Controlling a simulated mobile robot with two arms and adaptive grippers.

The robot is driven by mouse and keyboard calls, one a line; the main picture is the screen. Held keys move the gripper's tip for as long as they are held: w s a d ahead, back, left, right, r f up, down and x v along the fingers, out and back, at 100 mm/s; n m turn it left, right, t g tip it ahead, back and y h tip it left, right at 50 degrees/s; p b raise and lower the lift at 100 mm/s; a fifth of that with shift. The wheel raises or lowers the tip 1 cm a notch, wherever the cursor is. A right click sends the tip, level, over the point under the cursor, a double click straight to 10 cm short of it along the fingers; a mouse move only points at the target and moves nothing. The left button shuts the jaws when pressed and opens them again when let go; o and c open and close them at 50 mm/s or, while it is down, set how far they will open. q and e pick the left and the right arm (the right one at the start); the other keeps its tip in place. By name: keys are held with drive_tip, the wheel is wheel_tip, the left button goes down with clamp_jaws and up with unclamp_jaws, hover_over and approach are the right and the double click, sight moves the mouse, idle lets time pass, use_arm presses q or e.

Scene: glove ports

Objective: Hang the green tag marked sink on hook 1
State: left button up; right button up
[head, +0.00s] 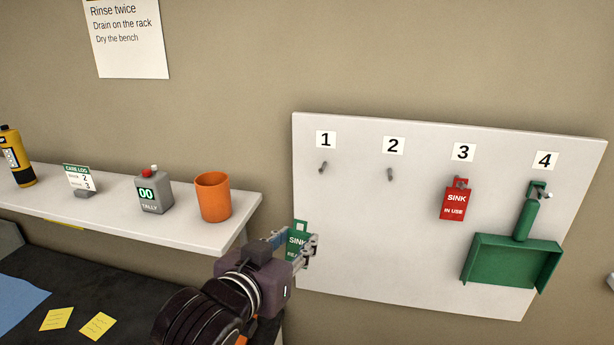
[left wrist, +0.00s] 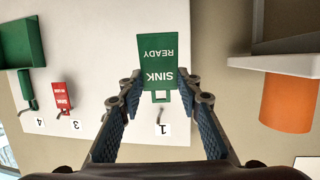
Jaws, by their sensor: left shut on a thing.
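The green tag marked SINK READY (head: 296,240) is held by my left gripper (head: 303,246), whose fingers are closed on its sides. In the left wrist view the tag (left wrist: 160,65) appears upside down between the fingertips, with its open loop clear of them. Hook 1 (head: 322,168) is a bare grey peg under the number 1 on the white board. In the head view the tag is below and left of it, near the board's left edge. Hook 1 also shows in the left wrist view (left wrist: 161,115). My right gripper is not in view.
Hook 2 (head: 390,174) is bare. A red SINK IN USE tag (head: 454,203) hangs on hook 3 and a green dustpan (head: 512,262) on hook 4. A shelf (head: 120,215) at left bears an orange cup (head: 213,197) near its right end, close to my left arm.

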use_arm(q)
wheel_tip(320, 180, up, 9)
drive_tip(key=d+n+y+p, duration=0.2)
drive_tip(key=d, duration=0.1)
drive_tip(key=shift+t, duration=0.4)
drive_tip(key=shift+a+x, duration=0.1)
drive_tip(key=shift+x, duration=2.3)
drive_tip(key=shift+a+x, duration=0.15)
drive_tip(key=shift+x, duration=2.3)
drive_tip(key=shift+w, duration=0.15)
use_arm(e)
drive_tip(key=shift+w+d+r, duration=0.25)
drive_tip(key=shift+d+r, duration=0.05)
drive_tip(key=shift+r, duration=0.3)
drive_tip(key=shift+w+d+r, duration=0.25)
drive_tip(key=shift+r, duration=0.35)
use_arm(q)
drive_tip(key=o, duration=1.2)
drive_tip(key=shift+w, duration=0.2)
drive_tip(key=shift+c, duration=0.2)
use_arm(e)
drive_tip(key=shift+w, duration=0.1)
